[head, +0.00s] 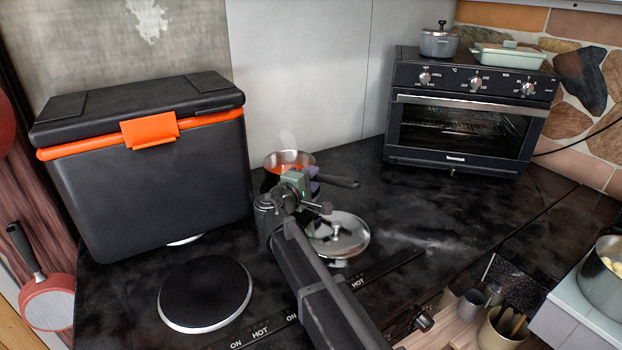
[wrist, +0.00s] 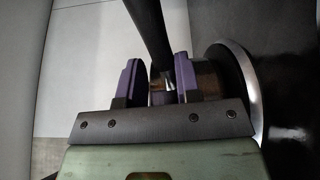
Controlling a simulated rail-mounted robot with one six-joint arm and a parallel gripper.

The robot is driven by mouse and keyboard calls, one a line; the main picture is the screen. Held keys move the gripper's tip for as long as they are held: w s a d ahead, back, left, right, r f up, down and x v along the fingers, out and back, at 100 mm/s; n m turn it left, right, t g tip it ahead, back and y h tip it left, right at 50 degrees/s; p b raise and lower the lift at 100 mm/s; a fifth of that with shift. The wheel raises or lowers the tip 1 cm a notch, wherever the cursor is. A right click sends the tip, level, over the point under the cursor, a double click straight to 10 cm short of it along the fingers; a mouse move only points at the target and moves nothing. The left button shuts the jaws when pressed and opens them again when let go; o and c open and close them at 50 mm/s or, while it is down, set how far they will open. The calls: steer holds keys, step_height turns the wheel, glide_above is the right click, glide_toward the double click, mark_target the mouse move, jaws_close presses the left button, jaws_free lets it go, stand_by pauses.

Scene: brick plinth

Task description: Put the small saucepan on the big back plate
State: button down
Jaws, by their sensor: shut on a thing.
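The small saucepan (head: 289,158) is steel with orange-red contents and a dark handle (head: 337,181) pointing right. It is at the back of the hob, with faint steam above. My gripper (head: 313,184) is beside it, its purple fingers shut on the saucepan; in the wrist view the fingers (wrist: 159,82) flank a metal part, with the dark handle (wrist: 150,30) rising beyond. I cannot tell whether the pan's base touches the hob. A pale plate rim (head: 185,240) shows below the black box, mostly hidden. A dark round shape with a bright rim (wrist: 241,85) shows in the wrist view.
A black box with an orange latch (head: 150,133) stands at the left, close to the saucepan. A big front plate (head: 205,292) is bare. A lid (head: 338,237) lies in front of the saucepan. An oven (head: 465,115) stands back right; dark worktop before it is clear.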

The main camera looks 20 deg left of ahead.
steer(key=shift+f, duration=0.2)
steer(key=c, duration=0.7)
jaws_free()
steer(key=shift+c, duration=0.2)
steer(key=shift+s, duration=0.1)
steer(key=v, duration=1)
steer(key=shift+s+a+r, duration=0.1)
steer(key=shift+s+a, duration=0.05)
steer(key=shift+s, duration=0.15)
